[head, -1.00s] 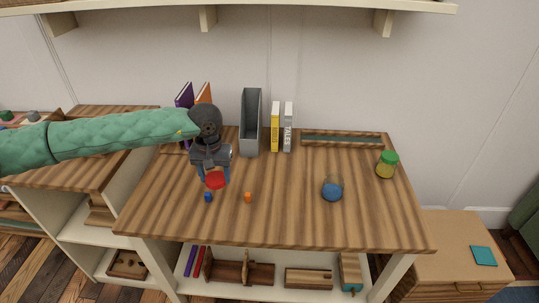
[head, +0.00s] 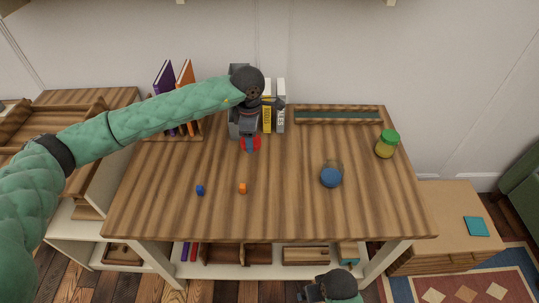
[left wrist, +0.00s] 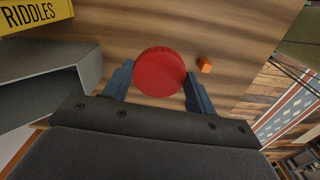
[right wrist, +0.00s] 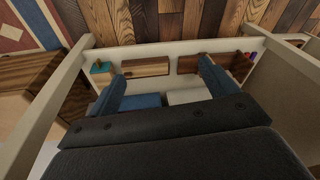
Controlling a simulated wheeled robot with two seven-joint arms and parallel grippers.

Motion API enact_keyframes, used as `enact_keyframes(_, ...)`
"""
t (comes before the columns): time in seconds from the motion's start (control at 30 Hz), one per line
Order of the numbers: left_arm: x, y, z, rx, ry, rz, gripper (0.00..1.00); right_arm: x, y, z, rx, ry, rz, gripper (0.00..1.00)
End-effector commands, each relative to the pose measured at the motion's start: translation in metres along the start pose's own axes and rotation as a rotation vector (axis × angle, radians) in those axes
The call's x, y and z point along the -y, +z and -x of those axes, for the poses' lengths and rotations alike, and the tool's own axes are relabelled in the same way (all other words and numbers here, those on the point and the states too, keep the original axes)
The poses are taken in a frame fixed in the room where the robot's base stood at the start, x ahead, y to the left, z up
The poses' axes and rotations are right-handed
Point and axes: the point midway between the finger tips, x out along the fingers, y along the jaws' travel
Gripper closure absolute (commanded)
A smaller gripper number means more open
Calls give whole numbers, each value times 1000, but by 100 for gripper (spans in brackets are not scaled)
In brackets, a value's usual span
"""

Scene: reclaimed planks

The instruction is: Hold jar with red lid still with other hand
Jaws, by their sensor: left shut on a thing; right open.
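The jar with the red lid (head: 250,144) is at the back middle of the table, in my left gripper (head: 250,137). In the left wrist view the round red lid (left wrist: 160,72) fills the space between the two blue-grey fingers, which are shut on the jar. The jar's body is hidden under the lid and gripper, so I cannot tell whether it touches the table. My right gripper (head: 308,294) shows at the bottom edge of the head view, in front of the table and away from the jar. In the right wrist view its fingers (right wrist: 158,98) are apart and empty.
A blue cube (head: 200,190) and an orange cube (head: 242,188) lie front left. A round blue thing (head: 331,176) and a green-lidded jar (head: 387,144) stand at right. Books (head: 281,105) and a grey holder (head: 234,130) are close behind the held jar. The middle front is clear.

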Motion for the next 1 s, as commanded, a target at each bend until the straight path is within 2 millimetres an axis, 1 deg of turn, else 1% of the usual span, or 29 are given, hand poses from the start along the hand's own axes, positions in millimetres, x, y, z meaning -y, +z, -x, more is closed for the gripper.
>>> enact_keyframes(0.03,0,10,1,2,-3,78,70,-1,0,-2,3,2,-1,15)
enact_keyframes(0.2,0,37,1,2,-4,374,70,-5,3,-14,14,9,-3,15)
enact_keyframes(0.5,2,82,1,3,-4,899,70,-12,8,-34,30,21,-7,15)
enact_keyframes(0.6,4,93,1,1,-5,1047,70,-14,9,-39,35,25,-8,15)
enact_keyframes(0.7,5,101,1,1,-4,1162,70,-16,11,-44,39,27,-9,15)
enact_keyframes(0.83,5,107,0,1,-2,1252,70,-17,12,-47,41,29,-10,15)
enact_keyframes(0.93,5,105,-1,0,-2,1282,70,-18,13,-52,43,30,-10,15)
enact_keyframes(1.0,4,100,-4,-1,-3,1289,70,-19,16,-60,46,32,-10,15)
